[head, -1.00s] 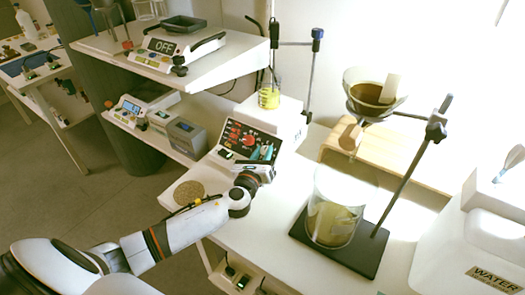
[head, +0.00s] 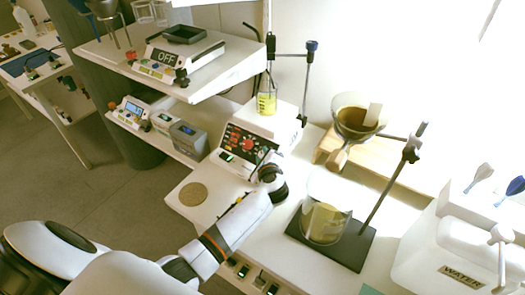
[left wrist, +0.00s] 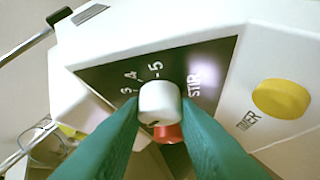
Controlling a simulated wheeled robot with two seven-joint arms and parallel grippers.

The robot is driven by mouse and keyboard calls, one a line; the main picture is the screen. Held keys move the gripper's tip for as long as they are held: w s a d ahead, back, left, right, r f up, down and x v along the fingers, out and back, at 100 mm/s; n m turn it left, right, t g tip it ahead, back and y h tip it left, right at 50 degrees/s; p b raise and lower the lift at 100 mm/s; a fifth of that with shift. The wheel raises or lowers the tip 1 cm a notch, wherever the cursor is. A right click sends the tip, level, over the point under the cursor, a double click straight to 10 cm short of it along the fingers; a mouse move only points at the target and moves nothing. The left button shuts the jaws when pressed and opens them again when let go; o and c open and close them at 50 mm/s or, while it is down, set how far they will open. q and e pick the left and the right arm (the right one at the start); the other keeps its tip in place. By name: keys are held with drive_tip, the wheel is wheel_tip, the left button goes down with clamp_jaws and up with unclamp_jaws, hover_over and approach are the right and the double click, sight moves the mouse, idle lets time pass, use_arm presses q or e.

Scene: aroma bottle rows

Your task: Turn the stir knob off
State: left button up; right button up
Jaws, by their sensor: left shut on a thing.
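The stir knob (left wrist: 160,100) is a small white round knob on a dark panel, with the word STIR and scale numbers 3, 4 and 5 around it in the left wrist view. My left gripper (left wrist: 161,108) is shut on it, one teal finger on each side. In the head view my left gripper (head: 270,165) reaches the front of the white stirrer (head: 272,121) and hides the knob there. The stirrer's dark control panel (head: 238,139) shows to the left of the hand. My right gripper is not in view.
A yellow button (left wrist: 279,99) marked TIMER is beside the panel, and a red part (left wrist: 168,133) sits below the knob. A beaker (head: 266,103) with yellow liquid stands on the stirrer. A stand with a glass funnel (head: 352,122) and beaker (head: 324,218) is to the right.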

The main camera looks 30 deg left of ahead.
use_arm(q)
drive_tip(key=n+g+p, duration=0.1)
drive_tip(key=n, duration=0.1)
drive_tip(key=n+g+p, duration=0.1)
drive_tip(key=n+p, duration=0.1)
drive_tip(key=r+n+g+p, duration=0.1)
drive_tip(key=n+g+p, duration=0.1)
drive_tip(key=shift+w+h, duration=0.15)
drive_tip(key=shift+h, duration=0.25)
drive_tip(key=shift+n+g+h+p, duration=0.4)
drive_tip(key=shift+n+g+p, duration=0.4)
drive_tip(key=shift+n+p, duration=0.3)
drive_tip(key=shift+a+f+n+g+h+p, duration=0.15)
drive_tip(key=shift+n+g+h+p, duration=0.4)
drive_tip(key=shift+n+p, duration=0.35)
drive_tip(key=shift+f, duration=0.1)
drive_tip(key=o, duration=1)
drive_tip(key=shift+h, duration=0.25)
